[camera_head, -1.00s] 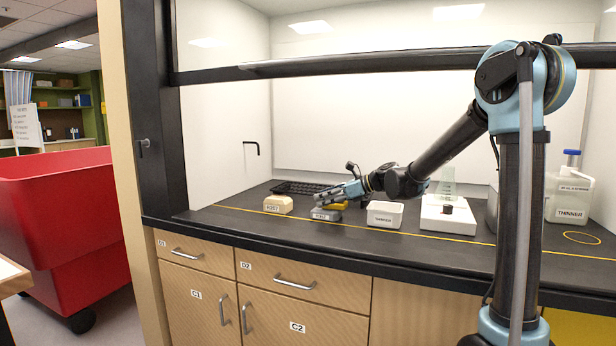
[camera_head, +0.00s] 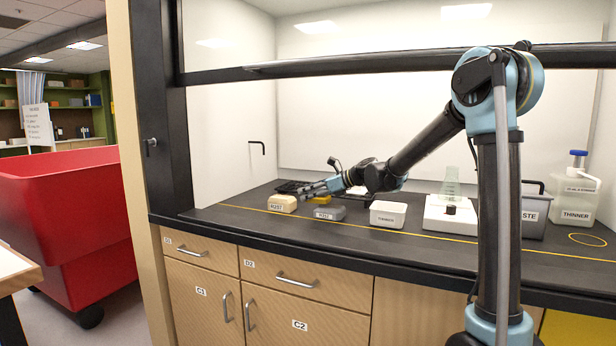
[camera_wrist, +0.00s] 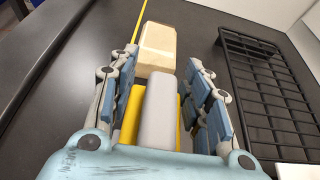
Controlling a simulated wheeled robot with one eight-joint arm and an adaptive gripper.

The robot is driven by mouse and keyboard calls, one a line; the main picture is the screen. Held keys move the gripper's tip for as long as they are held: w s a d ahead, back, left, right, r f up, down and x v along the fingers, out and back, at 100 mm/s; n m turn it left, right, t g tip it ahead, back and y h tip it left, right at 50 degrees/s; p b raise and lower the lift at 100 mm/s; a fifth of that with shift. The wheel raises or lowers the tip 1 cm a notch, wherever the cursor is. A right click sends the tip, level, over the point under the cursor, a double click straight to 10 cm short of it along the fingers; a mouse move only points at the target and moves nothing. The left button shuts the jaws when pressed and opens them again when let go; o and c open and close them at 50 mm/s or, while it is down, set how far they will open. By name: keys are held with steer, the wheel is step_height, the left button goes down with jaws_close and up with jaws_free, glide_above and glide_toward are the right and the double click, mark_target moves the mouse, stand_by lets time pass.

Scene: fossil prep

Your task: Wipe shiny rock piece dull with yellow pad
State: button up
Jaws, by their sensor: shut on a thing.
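My gripper (camera_head: 300,191) is shut on the yellow pad (camera_head: 322,199). In the wrist view the gripper's fingers (camera_wrist: 164,85) flank a light grey grip or block (camera_wrist: 161,112), with yellow pad (camera_wrist: 132,118) showing at its sides. A grey labelled block (camera_head: 329,213) lies on the counter just in front of the pad; contact is unclear. A beige labelled block (camera_head: 282,203) lies to its left, and in the wrist view it sits just beyond the fingertips (camera_wrist: 158,48). I cannot tell by shine which block is the shiny rock piece.
A white labelled tub (camera_head: 388,215) stands right of the grey block. A white device (camera_head: 449,219) with a glass flask stands further right, then a grey waste bin (camera_head: 534,216) and a thinner jug (camera_head: 575,200). A black rack (camera_wrist: 268,85) lies beside the gripper. The hood's sash bar runs above.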

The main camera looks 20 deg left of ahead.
step_height(320, 180, up, 2)
steer(key=shift+s+r, duration=0.1)
steer(key=shift+s, duration=0.05)
steer(key=shift+r, duration=2.55)
